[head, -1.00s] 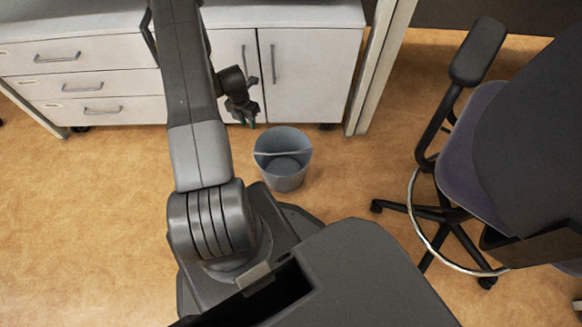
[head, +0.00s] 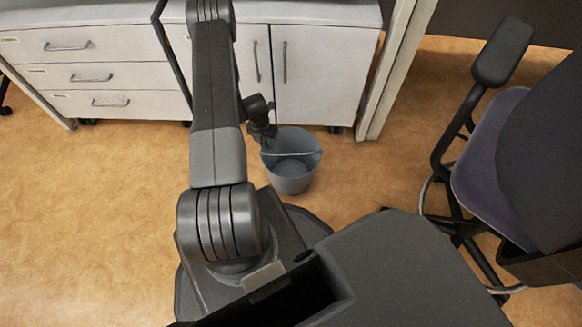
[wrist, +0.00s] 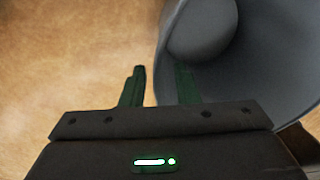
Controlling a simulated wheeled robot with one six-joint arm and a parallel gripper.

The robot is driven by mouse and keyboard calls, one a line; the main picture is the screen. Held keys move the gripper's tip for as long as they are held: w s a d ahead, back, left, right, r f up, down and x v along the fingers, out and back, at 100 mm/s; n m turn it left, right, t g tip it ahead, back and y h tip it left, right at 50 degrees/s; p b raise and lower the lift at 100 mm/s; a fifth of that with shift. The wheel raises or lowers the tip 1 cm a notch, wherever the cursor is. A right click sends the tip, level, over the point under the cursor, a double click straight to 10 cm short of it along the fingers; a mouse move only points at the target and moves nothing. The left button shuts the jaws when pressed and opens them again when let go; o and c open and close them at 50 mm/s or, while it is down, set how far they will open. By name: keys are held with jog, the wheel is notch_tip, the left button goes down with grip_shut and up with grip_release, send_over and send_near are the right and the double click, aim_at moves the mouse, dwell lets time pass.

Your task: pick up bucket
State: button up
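The grey-blue bucket (head: 291,178) stands upright on the floor in front of the white cabinet, with a thin pale handle (head: 293,154) across its opening. My gripper (head: 267,145) is at the bucket's left rear rim in the head view. In the wrist view, the bucket (wrist: 262,60) fills the upper right, with its inside showing. My gripper (wrist: 160,82) is open there, its two green fingers apart. The left finger is over the floor outside the rim, and the right finger shows against the bucket's inside. Whether either finger touches the wall cannot be told.
A white cabinet (head: 325,75) and a drawer unit (head: 90,75) stand close behind the bucket. A cabinet side post (head: 395,75) is to the right. A dark office chair (head: 490,190) stands further right. Floor (head: 90,220) at the left is clear.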

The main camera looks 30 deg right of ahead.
aim_at(267, 148)
jog(key=f, duration=0.2)
jog(key=f+b, duration=0.1)
jog(key=f, duration=0.1)
jog(key=shift+s, duration=0.25)
grip_shut()
dwell(1.0)
